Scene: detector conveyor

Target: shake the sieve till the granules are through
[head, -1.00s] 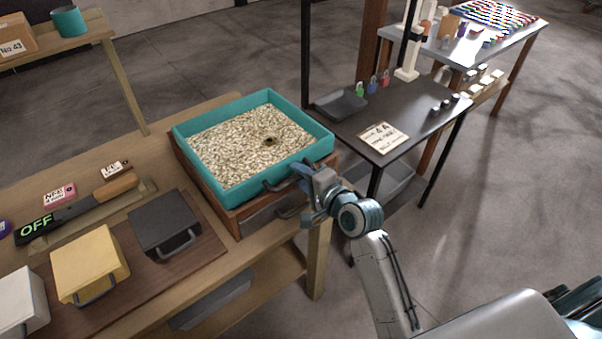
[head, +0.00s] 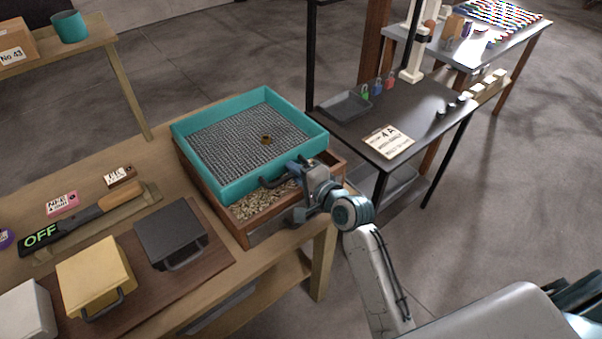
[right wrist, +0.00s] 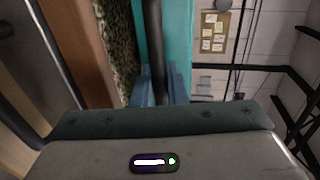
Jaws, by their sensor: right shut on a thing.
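The teal sieve (head: 187,137) sits on top of a wooden box (head: 240,229) on the bench. Its grey mesh shows bare, apart from one small brown ring-like object (head: 266,140) near the middle. Pale granules (head: 262,201) lie in the wooden box and show past the sieve's near edge. My right gripper (head: 299,170) is shut on the sieve's dark handle at its near right side. In the right wrist view the fingers (right wrist: 160,85) close around the dark handle bar, beside the teal wall. My left gripper is not in view.
Black, yellow and white lidded boxes with handles (head: 171,233) stand on a brown board at the left. A dark bar reading OFF (head: 75,226) lies behind them. A dark table (head: 425,115) with padlocks, a tray and a 4A card stands at the right.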

